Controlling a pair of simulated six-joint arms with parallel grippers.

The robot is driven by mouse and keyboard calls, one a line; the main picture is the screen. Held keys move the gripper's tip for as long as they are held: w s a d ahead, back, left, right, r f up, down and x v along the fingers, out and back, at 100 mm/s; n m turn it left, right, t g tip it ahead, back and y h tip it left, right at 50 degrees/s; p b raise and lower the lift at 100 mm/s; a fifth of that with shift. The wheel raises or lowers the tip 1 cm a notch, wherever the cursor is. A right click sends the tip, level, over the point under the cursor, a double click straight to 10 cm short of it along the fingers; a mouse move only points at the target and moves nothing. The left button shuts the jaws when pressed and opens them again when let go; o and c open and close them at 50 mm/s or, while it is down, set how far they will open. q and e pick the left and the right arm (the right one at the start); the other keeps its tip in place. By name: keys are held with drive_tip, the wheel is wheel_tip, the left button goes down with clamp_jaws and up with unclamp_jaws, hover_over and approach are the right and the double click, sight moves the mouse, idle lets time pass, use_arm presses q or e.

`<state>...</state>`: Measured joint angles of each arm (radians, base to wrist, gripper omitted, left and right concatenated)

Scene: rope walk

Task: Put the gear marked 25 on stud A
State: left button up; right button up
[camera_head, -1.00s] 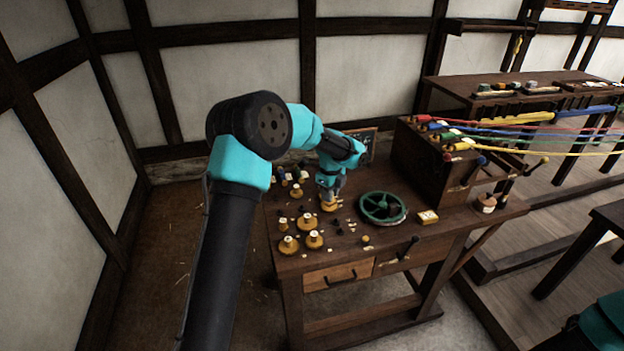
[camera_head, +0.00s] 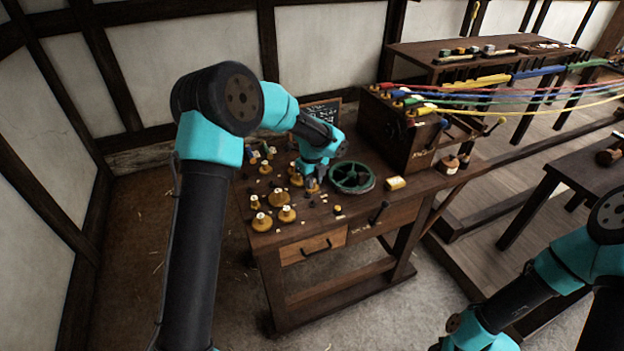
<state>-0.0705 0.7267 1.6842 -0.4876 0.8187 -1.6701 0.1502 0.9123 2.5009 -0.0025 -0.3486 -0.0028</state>
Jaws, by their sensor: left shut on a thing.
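My left gripper (camera_head: 313,183) is shut on a small brass-coloured gear (camera_head: 312,189), low over the workbench, left of the green wheel. Its mark cannot be read, and the gripper partly covers it. Other brass gears with pale labels stand on the bench's left part: one at the front left (camera_head: 261,223), one beside it (camera_head: 287,215), one behind these (camera_head: 278,198), and one near the gripper (camera_head: 296,180). Their numbers are too small to read. I cannot tell which stud is A. My right arm shows at lower right; its gripper is out of the picture.
The green spoked wheel (camera_head: 351,178) lies just right of the left gripper. A wooden box (camera_head: 398,135) with coloured ropes stands at the bench's right. A small chalkboard (camera_head: 321,113) stands behind the arm.

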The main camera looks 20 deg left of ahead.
sight(312, 192)
use_arm(q)
drive_tip(key=shift+f, duration=2.75)
drive_tip(key=shift+f, duration=0.55)
drive_tip(key=o, duration=0.9)
drive_tip(key=shift+r, duration=4.05)
drive_tip(key=shift+a+f, duration=0.1)
drive_tip(key=shift+a, duration=0.05)
